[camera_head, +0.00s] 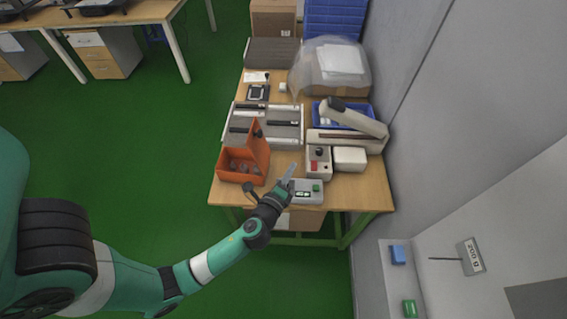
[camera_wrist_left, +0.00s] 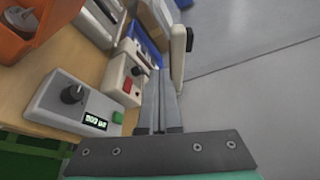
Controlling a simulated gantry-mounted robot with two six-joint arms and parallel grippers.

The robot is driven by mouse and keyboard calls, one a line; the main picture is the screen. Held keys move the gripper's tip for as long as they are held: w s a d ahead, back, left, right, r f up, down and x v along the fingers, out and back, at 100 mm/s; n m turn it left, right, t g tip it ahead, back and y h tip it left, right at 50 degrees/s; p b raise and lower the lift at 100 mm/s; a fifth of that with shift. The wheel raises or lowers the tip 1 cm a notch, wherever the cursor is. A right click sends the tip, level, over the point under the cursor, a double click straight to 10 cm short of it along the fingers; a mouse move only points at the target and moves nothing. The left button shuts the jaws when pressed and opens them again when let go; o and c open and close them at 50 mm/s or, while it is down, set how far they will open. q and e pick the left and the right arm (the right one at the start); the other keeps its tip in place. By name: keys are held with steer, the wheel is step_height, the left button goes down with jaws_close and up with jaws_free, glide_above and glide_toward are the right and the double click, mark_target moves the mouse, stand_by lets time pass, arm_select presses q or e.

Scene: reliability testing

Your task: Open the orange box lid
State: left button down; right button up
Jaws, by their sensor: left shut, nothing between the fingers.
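The orange box (camera_head: 240,170) stands on the front left part of the wooden table. Its lid (camera_head: 260,146) is raised and tilted up on the box's right side, and several round grey items show inside. Part of the orange box (camera_wrist_left: 22,40) also shows at the top left of the left wrist view. My left gripper (camera_head: 290,170) is right of the box, apart from it, above the table's front. Its fingers (camera_wrist_left: 158,105) are together with nothing between them. My right gripper is in neither view.
A grey device with a knob and small display (camera_wrist_left: 75,102) lies close to my left gripper. A white device with a red button (camera_head: 318,163) and a white box (camera_head: 349,158) stand behind it. A grey wall (camera_head: 420,60) bounds the table's right side.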

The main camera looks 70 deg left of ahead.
arm_select(q)
steer(key=w+a+p, duration=0.1)
steer(key=w+a, duration=0.1)
steer(key=a, duration=0.5)
steer(key=shift+w+a+r, duration=0.3)
steer(key=shift+a, duration=0.05)
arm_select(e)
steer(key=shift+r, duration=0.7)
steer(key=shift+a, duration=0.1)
